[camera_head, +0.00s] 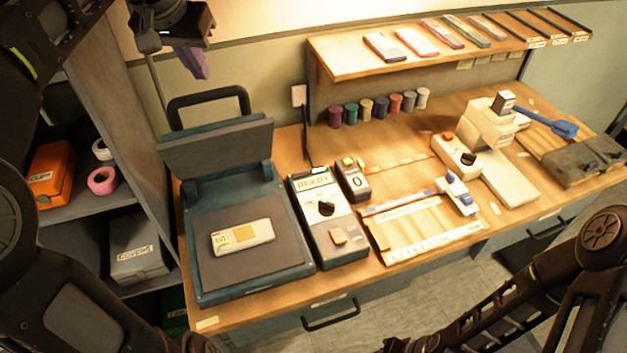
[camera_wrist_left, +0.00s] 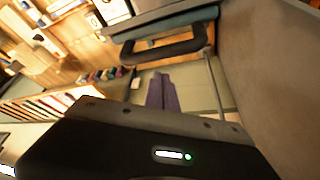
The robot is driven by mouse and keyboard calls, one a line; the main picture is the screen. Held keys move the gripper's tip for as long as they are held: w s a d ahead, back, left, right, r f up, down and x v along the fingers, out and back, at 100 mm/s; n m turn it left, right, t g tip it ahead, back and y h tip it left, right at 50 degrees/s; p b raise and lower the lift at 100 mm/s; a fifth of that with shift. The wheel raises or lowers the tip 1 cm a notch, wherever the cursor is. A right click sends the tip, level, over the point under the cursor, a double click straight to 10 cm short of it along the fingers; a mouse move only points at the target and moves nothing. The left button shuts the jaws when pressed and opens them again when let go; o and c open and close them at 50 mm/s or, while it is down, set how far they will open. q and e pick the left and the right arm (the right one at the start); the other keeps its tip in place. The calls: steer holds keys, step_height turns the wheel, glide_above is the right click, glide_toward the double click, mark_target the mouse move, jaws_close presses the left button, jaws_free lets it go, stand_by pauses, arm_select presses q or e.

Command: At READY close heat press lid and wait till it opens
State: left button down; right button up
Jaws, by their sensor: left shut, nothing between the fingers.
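The heat press (camera_head: 250,286) stands at the left of the bench with its lid (camera_head: 217,147) raised and tilted back. Its black handle (camera_head: 208,94) sticks up behind the lid, and it also shows in the wrist view (camera_wrist_left: 155,55). A small cream piece with an orange square (camera_head: 243,237) lies on the dark lower plate. The control box (camera_head: 328,222) beside the press shows READY on its display (camera_head: 314,183). My left gripper (camera_head: 196,68), with purple fingers, is shut and empty above and behind the handle, apart from it. Its fingers show in the wrist view (camera_wrist_left: 162,92).
A counter box (camera_head: 352,180) reading 0 and a wooden tray (camera_head: 425,235) are right of the control box. Spools (camera_head: 380,106) stand below a wall shelf (camera_head: 350,62). Grey shelving (camera_head: 100,65) rises close on the left. My right arm crosses the lower right corner.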

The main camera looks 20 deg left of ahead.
mark_target(204, 93)
arm_select(q)
steer(key=shift+f, duration=0.2)
stand_by(0.4)
steer(key=shift+f+b, duration=1.6)
steer(key=shift+f, duration=0.25)
steer(key=shift+s+d+f+b, duration=0.4)
steer(key=shift+s+b, duration=0.1)
steer(key=shift+b, duration=0.15)
steer(key=shift+s+d+f+b, duration=0.2)
steer(key=shift+s+d+b, duration=0.3)
steer(key=shift+s+b, duration=0.15)
steer(key=shift+s+d, duration=0.25)
steer(key=shift+s, duration=0.05)
